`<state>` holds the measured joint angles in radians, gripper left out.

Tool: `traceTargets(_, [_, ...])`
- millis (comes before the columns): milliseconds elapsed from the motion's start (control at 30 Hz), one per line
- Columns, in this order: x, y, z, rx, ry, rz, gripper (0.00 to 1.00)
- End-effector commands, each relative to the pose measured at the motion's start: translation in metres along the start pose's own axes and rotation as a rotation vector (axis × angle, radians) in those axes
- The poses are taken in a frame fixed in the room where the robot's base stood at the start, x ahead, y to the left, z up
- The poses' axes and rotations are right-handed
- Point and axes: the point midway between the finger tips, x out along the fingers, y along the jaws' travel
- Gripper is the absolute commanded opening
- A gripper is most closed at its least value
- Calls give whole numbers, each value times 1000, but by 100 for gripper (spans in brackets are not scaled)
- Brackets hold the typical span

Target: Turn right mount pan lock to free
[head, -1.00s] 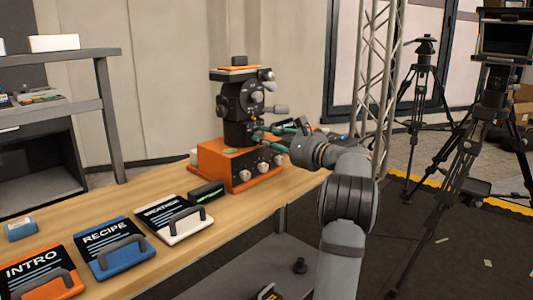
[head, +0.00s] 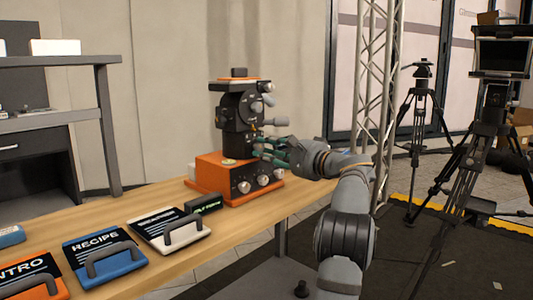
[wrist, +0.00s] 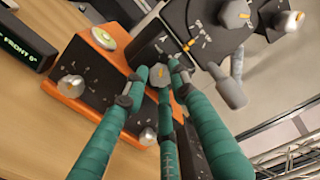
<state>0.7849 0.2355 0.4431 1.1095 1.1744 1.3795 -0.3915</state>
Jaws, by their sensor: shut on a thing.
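The camera mount (head: 238,112) is a black head with several grey knobs and levers, fixed on an orange and black box (head: 222,180) on the bench. My gripper (head: 262,148) comes in from the right at the lower part of the mount. In the wrist view, the teal fingers of my gripper (wrist: 162,72) are shut around a grey knob (wrist: 159,76) low on the mount, which looks like the pan lock. The fingers hide part of the knob, and I cannot read its setting. Above it are a dial with orange marks (wrist: 190,42) and a grey lever (wrist: 230,92).
Grey knobs on the box face (wrist: 72,86) sit close below my fingers. A small black display (head: 204,204) and signs with handles, including RECIPE (head: 100,257), lie on the wooden bench. A truss (head: 372,100) and tripods (head: 420,110) stand at right.

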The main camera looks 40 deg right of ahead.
Motion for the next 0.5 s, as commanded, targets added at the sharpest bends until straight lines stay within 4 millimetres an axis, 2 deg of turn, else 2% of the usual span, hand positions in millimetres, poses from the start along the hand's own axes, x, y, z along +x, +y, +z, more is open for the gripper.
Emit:
traceTargets(33, [3, 2, 6, 2, -16, 4, 0])
traceTargets(333, [3, 3, 6, 4, -17, 6, 0])
traceTargets(367, [3, 3, 6, 5, -17, 6, 27])
traceTargets(500, [3, 3, 6, 5, -16, 5, 36])
